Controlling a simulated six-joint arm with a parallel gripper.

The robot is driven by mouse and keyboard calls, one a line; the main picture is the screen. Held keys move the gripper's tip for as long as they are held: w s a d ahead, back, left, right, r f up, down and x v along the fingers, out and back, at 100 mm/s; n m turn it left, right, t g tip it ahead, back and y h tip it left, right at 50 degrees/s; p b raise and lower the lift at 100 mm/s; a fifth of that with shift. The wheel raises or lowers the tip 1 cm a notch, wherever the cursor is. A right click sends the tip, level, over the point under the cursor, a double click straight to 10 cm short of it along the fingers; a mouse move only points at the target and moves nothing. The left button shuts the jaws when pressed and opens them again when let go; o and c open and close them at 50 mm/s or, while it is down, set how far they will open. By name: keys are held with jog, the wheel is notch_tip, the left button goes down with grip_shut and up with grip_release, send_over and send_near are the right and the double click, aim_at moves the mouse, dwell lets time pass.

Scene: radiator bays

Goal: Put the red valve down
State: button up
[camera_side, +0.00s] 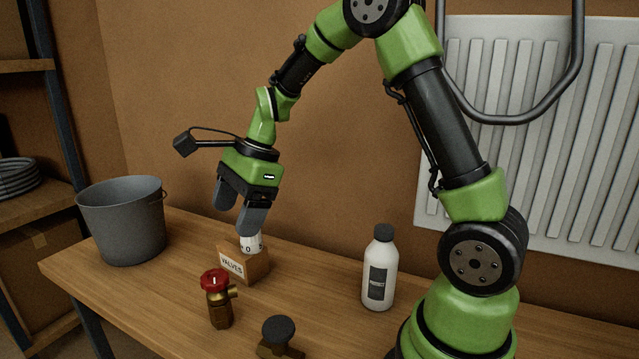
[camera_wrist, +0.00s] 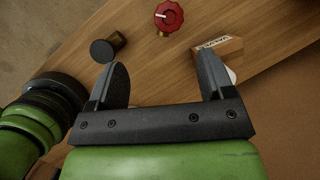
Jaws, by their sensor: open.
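The red valve (camera_side: 217,297) stands upright on the wooden bench, with a red handwheel on a brass body and side outlet. Its red handwheel (camera_wrist: 169,16) shows at the top of the wrist view. My gripper (camera_side: 237,211) is open and points down, behind the red valve and above the wooden VALVES block (camera_side: 257,266). In the wrist view my gripper (camera_wrist: 160,75) has nothing between its spread fingers. A white-topped part (camera_side: 251,243) with dark markings sits at the block, close below the fingertips in the side view. I cannot tell whether they touch.
A white bottle (camera_side: 380,270) stands near my arm's base. A grey bucket (camera_side: 122,222) is at the bench's left end. A radiator (camera_side: 540,140) hangs on the wall behind.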

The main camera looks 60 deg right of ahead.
jog(key=s+a+r+n+t, duration=0.2)
jog(key=s+r+n, duration=0.3)
jog(key=s+n, duration=0.4)
jog(key=s+a+r+n+t+h, duration=0.1)
jog(key=s+a+r+n+t, duration=0.1)
jog(key=s+r+n, duration=0.3)
jog(key=s+n, duration=0.4)
jog(key=s, duration=0.1)
jog(key=shift+a+r, duration=0.15)
jog(key=shift+a, duration=0.25)
